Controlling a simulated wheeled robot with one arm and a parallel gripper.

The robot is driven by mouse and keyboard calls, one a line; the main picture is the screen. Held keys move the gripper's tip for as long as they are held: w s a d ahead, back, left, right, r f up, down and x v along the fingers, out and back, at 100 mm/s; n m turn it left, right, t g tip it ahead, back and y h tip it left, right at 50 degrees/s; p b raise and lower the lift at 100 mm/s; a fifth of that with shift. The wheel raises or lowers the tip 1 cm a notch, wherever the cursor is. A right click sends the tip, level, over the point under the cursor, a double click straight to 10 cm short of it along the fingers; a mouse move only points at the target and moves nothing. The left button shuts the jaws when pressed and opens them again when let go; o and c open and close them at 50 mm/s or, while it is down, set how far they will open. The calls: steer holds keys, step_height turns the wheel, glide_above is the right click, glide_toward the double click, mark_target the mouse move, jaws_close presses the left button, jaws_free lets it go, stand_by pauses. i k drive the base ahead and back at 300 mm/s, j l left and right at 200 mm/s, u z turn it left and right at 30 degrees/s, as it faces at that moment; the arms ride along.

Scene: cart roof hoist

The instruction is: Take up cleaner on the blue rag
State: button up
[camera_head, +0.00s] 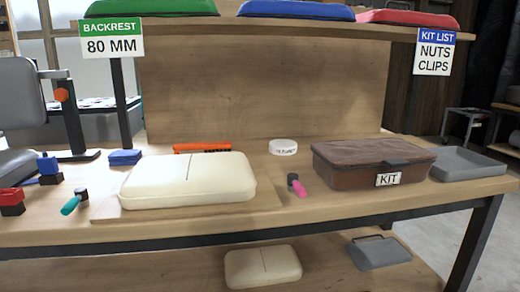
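A small folded blue cloth, the blue rag (125,157), lies flat on the workbench at the left, behind the cream padded cushion. A round white tin (283,147) with small dark lettering on its side stands toward the back, between the cushion and the brown kit box; it looks like the cleaner, but the lettering is too small to read surely. It stands upright and appears shut. The rag and the tin are well apart. My gripper is not in view.
The cream cushion (187,181) lies on a board at the workbench's front. The brown kit box (372,163) is at right, beside a grey tray (466,163). A pink-handled tool (298,186), a teal-handled tool (74,202) and an orange bar (202,147) lie around. A shelf (260,28) overhangs behind.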

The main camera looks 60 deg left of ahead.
mark_target(117, 158)
steer(key=u, duration=3.15)
